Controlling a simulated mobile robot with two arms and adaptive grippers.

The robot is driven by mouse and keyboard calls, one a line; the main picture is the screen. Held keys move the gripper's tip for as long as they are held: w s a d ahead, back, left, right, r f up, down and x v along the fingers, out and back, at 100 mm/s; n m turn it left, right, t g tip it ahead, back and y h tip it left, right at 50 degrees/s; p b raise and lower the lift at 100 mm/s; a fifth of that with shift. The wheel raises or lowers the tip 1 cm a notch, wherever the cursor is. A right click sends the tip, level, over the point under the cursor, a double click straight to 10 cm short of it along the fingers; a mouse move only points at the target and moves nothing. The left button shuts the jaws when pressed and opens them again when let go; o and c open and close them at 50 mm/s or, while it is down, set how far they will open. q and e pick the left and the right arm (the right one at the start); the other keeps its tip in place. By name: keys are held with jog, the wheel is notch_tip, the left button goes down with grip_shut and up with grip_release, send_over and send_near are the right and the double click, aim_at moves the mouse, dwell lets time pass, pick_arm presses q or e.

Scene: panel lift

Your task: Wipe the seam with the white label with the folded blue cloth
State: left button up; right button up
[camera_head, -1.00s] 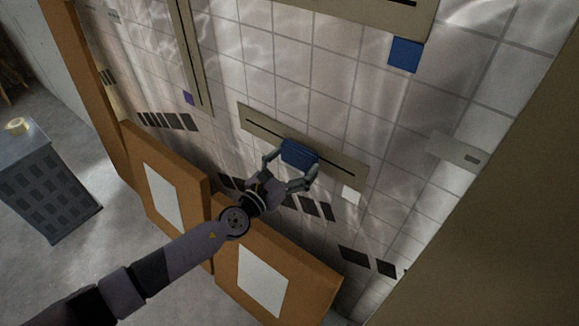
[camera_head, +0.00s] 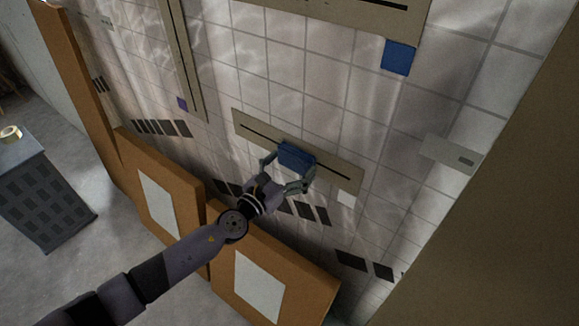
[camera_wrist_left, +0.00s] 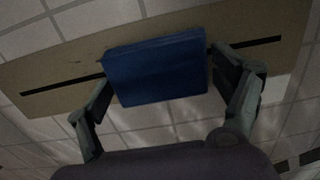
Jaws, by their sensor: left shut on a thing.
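The folded blue cloth (camera_head: 296,157) is held in my left gripper (camera_head: 287,172), with a finger at each end of it. The cloth lies over the middle of a beige strip (camera_head: 250,121) with a dark seam, on the tiled wall. A white label (camera_head: 346,198) sits just below the right part of this strip. In the left wrist view the cloth (camera_wrist_left: 156,70) hides the middle of the seam, and the dark line shows on both sides. Whether the cloth presses on the seam cannot be told. My right gripper is not in view.
A second beige strip (camera_head: 345,14) with a blue label (camera_head: 398,57) is above. A vertical strip (camera_head: 181,60) with a purple label (camera_head: 182,103) is at upper left. Orange-brown panels (camera_head: 282,262) stand below. A grey cabinet with a tape roll (camera_head: 11,134) is at far left.

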pick_arm(q)
jog(key=shift+w+d, duration=0.3)
jog(key=shift+w, duration=0.15)
jog(key=shift+a, duration=0.15)
